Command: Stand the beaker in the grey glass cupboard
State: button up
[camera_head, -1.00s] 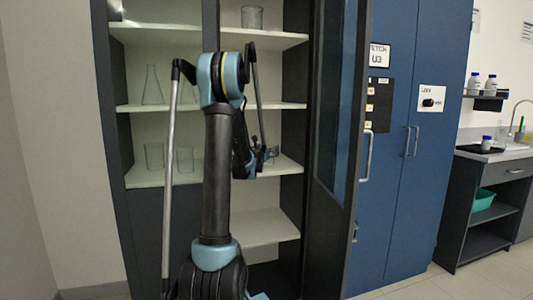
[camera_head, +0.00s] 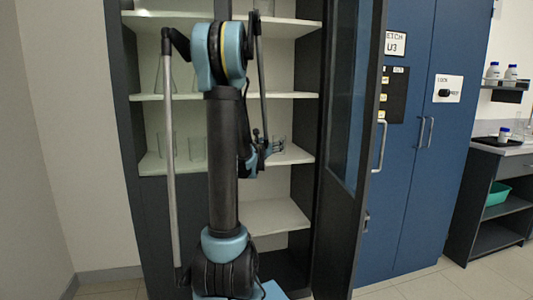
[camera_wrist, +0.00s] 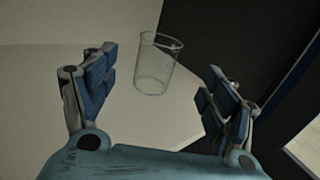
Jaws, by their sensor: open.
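The grey glass cupboard (camera_head: 122,110) stands open in front of me, its glazed door (camera_head: 347,90) swung out at right. A clear beaker (camera_wrist: 157,65) stands on a pale shelf in the wrist view, between and slightly beyond my open fingers, touching neither as far as I can see. My gripper (camera_wrist: 160,82) is open and empty. In the head view my gripper (camera_head: 262,150) reaches over the middle shelf (camera_head: 292,156), beside clear glass (camera_head: 279,143) that is probably this beaker. My arm hides part of the shelves.
Other clear glassware stands on the left of the middle shelf (camera_head: 167,147), with a flask above, partly hidden by my arm. The lower shelf (camera_head: 275,214) looks empty. A blue cupboard (camera_head: 410,160) stands right of the open door, and a bench (camera_head: 485,200) further right.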

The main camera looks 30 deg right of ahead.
jog(key=s+a+f+m+g+y, duration=0.3)
jog(key=s+a+f+m, duration=0.3)
jog(key=s+a, duration=0.5)
jog(key=s+a+f+m+g+y, duration=0.3)
jog(key=s+a+f+m+y, duration=0.3)
jog(key=s+a+m, duration=0.5)
jog(key=s+a+f+m+g+y, duration=0.3)
jog(key=s+a+f+m, duration=0.5)
jog(key=a, duration=1.2)
jog(key=s+m+y, duration=0.1)
jog(key=s, duration=0.3)
jog(key=shift+s+y, duration=0.4)
jog(key=shift+w+f, duration=0.1)
